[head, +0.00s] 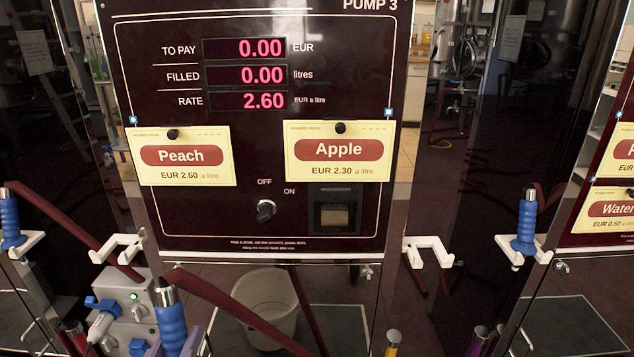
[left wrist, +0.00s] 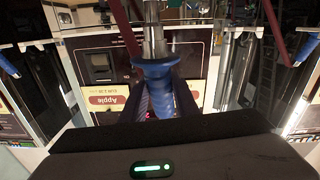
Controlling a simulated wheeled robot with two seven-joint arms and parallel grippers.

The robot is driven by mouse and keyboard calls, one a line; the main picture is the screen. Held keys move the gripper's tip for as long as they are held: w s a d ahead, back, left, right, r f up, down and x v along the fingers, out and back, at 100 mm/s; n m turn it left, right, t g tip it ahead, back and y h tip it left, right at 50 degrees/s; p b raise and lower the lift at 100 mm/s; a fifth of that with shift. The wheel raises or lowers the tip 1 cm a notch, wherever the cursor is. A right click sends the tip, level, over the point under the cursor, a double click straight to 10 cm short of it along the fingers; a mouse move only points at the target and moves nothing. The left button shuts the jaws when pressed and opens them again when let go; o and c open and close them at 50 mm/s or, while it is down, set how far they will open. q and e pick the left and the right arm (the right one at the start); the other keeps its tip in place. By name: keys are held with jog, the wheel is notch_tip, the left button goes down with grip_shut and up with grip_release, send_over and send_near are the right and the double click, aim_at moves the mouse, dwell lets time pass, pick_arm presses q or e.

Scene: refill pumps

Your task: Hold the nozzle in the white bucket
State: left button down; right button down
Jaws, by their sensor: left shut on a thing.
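The nozzle (head: 171,325) has a blue grip and a grey metal collar, with a dark red hose at its upper end. My left gripper (head: 168,349) is shut on it at the lower left of the head view. The nozzle's blue part (left wrist: 158,82) and metal part (left wrist: 152,40) also show in the left wrist view, between the fingers. The nozzle's lower end is hidden. The white bucket (head: 252,288) stands on the floor below pump 3, right of the nozzle in the head view. My right gripper is not in view.
Pump 3's panel (head: 220,215) rises behind the bucket, with Peach and Apple signs. A white empty holder (head: 428,250) sticks out at its right; another (head: 117,247) is at its left. Other blue nozzles hang at left (head: 10,220) and right (head: 526,225). A red hose crosses before the bucket.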

pick_arm(q)
jog(key=shift+w+a+f+b, duration=0.1)
jog(key=shift+w+f+b, duration=0.3)
jog(key=shift+w+f, duration=0.2)
jog(key=shift+w+a, duration=0.1)
jog(key=shift+w, duration=0.15)
jog(key=shift+a+r, duration=0.1)
jog(key=w+d+f+m+h, duration=0.1)
jog(key=w+f+h, duration=0.1)
jog(key=f, duration=0.8)
jog(key=w+d+f+m+g+h, duration=0.1)
jog(key=w+f+m+h, duration=0.1)
jog(key=f, duration=0.8)
jog(key=w+d+f+m+h, duration=0.1)
jog(key=w+f+h, duration=0.2)
jog(key=f, duration=0.7)
jog(key=shift+w+d+f+m+g, duration=0.2)
jog(key=shift+d+m+g, duration=0.1)
jog(key=shift+d, duration=0.1)
